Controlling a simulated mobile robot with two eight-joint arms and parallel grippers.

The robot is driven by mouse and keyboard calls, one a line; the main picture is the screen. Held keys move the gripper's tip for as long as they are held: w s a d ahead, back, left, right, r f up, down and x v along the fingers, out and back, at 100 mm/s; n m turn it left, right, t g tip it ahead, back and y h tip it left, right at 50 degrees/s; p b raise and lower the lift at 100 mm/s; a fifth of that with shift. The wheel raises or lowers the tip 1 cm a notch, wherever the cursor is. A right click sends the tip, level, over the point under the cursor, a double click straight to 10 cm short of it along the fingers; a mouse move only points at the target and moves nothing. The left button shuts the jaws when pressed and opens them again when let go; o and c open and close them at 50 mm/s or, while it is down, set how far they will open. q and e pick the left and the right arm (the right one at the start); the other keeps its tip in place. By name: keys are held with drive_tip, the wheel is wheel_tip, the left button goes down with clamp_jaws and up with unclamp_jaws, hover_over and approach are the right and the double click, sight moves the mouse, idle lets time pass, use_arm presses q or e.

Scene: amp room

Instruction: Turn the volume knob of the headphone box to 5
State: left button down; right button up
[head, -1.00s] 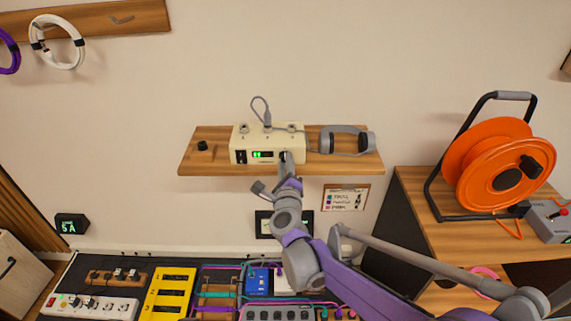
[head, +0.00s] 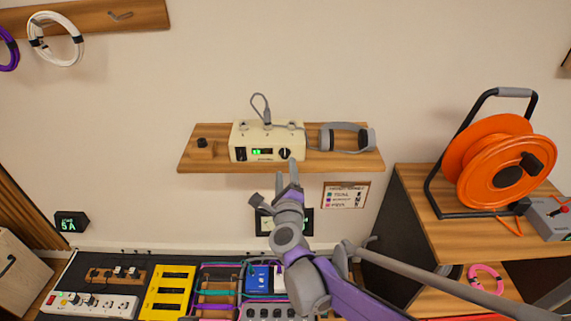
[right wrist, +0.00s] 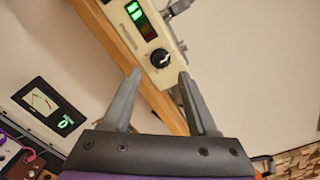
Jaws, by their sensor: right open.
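The cream headphone box (head: 267,138) stands on the wooden wall shelf, with a green lit display (head: 262,151) on its front. Its black volume knob (head: 285,153) is at the right of the front face, and it also shows in the right wrist view (right wrist: 159,58) with a pale pointer mark. My right gripper (head: 288,172) is just below and in front of the knob, apart from it. In the right wrist view its two fingers (right wrist: 158,80) are open and empty, with the knob beyond and between their tips. The number at the pointer is too small to read. My left gripper is not in view.
An orange cable reel (head: 500,165) stands on the right cabinet. A meter screen (right wrist: 48,108) is below the shelf.

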drive_tip(key=s, duration=0.6)
drive_tip(key=shift+d+r, duration=0.1)
drive_tip(key=s+d+f+n+g+p, duration=0.1)
drive_tip(key=s+d+f+n+g, duration=0.2)
drive_tip(key=s+n, duration=0.5)
drive_tip(key=s+d+f+n+g+p, duration=0.2)
drive_tip(key=s+d+n+g, duration=0.3)
drive_tip(key=s+d+n, duration=0.3)
drive_tip(key=s+d+f+n+g+p, duration=0.2)
drive_tip(key=s+d+f+n+g, duration=0.2)
drive_tip(key=s+n, duration=0.5)
drive_tip(key=shift+s+d+f, duration=0.15)
drive_tip(key=shift+s+d, duration=0.5)
drive_tip(key=shift+d, duration=0.2)
